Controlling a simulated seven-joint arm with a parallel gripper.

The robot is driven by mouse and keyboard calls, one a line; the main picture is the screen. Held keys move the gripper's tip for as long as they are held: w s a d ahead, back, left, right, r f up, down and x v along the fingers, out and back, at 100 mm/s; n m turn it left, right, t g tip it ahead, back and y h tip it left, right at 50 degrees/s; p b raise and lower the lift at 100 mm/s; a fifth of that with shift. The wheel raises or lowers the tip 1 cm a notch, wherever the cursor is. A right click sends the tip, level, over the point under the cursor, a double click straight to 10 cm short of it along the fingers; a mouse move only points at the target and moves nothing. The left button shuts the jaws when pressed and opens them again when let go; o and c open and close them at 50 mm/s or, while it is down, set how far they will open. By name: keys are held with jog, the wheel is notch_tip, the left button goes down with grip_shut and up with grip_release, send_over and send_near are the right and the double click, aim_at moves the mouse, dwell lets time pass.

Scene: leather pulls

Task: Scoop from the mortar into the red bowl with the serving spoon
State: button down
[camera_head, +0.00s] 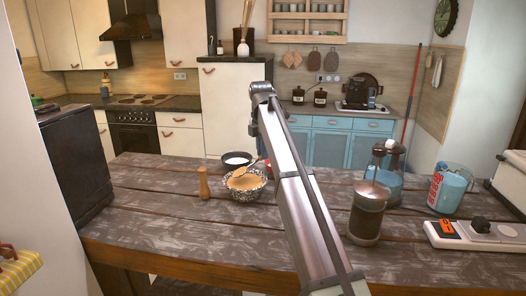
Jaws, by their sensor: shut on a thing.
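A speckled black-and-white bowl, which looks like the mortar (246,193), stands on the wooden table, filled with a tan mass. A light brown spoon (240,172) has its head at the tan mass, and its handle slants up to the right toward my arm. A small red patch, perhaps the red bowl (268,169), shows just behind the mortar at the edge of my arm; most of it is hidden. My arm crosses the middle of the picture and hides what lies behind it. My gripper cannot be made out, so its hold on the spoon is not visible.
A dark bowl with white contents (237,159) stands behind the mortar. A wooden peg-shaped piece (203,183) stands to its left. The front left tabletop is clear.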

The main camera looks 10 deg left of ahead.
dwell(0.3)
jog(key=w+d+r+m, duration=0.2)
jog(key=w+d+m, duration=0.3)
jog(key=w+d, duration=0.4)
jog(key=w+d+r+m, duration=0.2)
jog(key=w+d+m, duration=0.2)
jog(key=w+d, duration=0.55)
jog(key=s+t, duration=0.2)
jog(key=s+a+t, duration=0.1)
jog(key=shift+a+r+t+y, duration=0.1)
jog(key=shift+r+t+y, duration=0.2)
jog(key=shift+r, duration=0.05)
